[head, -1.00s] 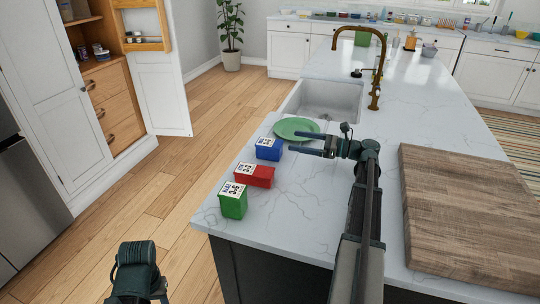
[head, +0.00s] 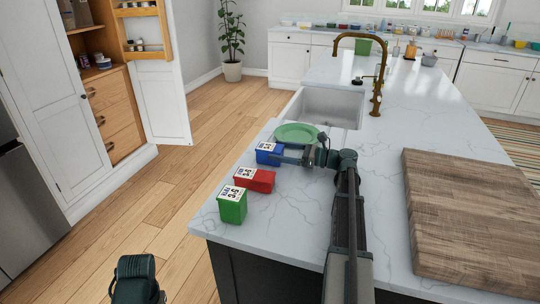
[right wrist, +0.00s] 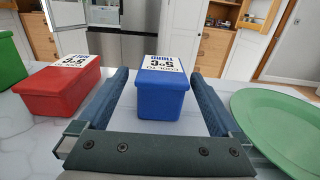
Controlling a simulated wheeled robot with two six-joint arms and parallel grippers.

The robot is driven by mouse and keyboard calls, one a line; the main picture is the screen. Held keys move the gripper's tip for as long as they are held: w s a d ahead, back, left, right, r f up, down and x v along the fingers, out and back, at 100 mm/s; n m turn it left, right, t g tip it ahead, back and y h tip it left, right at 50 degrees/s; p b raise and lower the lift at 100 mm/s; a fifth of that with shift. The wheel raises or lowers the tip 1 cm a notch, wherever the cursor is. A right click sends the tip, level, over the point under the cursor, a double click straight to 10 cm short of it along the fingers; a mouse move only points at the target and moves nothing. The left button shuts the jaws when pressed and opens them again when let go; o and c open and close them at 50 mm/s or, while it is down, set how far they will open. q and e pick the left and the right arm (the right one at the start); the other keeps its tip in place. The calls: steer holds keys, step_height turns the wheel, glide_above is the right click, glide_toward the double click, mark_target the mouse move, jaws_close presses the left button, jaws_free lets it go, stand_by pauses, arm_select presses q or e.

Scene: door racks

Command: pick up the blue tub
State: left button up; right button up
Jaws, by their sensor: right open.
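The blue tub (head: 268,154) has a white label on its lid and stands upright on the white marble island. In the right wrist view the blue tub (right wrist: 162,90) sits between the two open fingers, with a gap on each side. My right gripper (head: 283,156) is open, its fingers reaching left to the tub at low height. The same gripper shows in the right wrist view (right wrist: 160,95). Part of my left arm (head: 136,280) shows at the bottom left; its fingers are out of view.
A red tub (head: 256,180) and a green tub (head: 232,205) stand in front of the blue tub, near the island's left edge. A green plate (head: 297,133) lies just behind it, before the sink (head: 332,108). A wooden board (head: 475,215) covers the right side.

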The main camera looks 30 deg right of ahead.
mark_target(261, 145)
steer(key=shift+x, duration=0.8)
steer(key=x, duration=0.5)
steer(key=shift+w, duration=0.2)
jaws_close()
steer(key=shift+r, duration=0.1)
